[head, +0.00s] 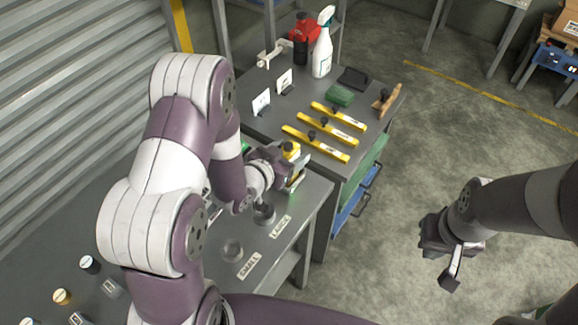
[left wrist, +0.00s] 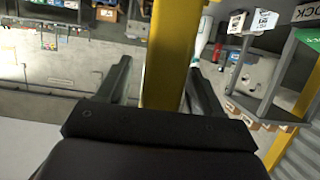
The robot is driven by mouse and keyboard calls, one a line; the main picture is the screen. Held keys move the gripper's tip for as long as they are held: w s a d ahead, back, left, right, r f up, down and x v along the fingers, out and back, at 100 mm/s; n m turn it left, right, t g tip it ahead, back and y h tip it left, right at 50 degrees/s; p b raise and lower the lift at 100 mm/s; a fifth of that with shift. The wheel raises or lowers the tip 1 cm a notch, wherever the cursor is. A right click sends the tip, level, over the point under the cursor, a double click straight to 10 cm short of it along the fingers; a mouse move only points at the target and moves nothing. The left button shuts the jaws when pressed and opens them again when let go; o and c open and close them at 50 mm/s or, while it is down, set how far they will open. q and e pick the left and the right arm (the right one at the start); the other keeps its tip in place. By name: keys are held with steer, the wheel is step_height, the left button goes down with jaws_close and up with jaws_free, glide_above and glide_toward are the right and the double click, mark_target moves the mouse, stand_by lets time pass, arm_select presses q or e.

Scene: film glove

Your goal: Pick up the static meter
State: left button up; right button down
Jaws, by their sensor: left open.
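A yellow upright thing (head: 291,149), which looks like the static meter, stands at the far end of the near grey bench, by the "LARGE" label. My left gripper (head: 289,172) is at it and covers much of it. In the left wrist view, its yellow body (left wrist: 171,60) rises between the two dark fingers of my left gripper (left wrist: 159,75). The fingers are apart, with a gap showing on each side of it. My right gripper (head: 438,257) hangs over the floor at the right, empty, its fingers apart.
The near bench (head: 215,275) holds small round weights and a "SMALL" label (head: 249,265). A second grey bench behind carries several yellow bars (head: 315,143), a spray bottle (head: 323,45), a green block (head: 340,95) and white cards.

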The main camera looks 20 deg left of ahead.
arm_select(q)
steer(key=shift+s+r, duration=0.1)
steer(key=shift+s, duration=0.1)
steer(key=c, duration=0.7)
steer(key=shift+w, duration=0.1)
jaws_close()
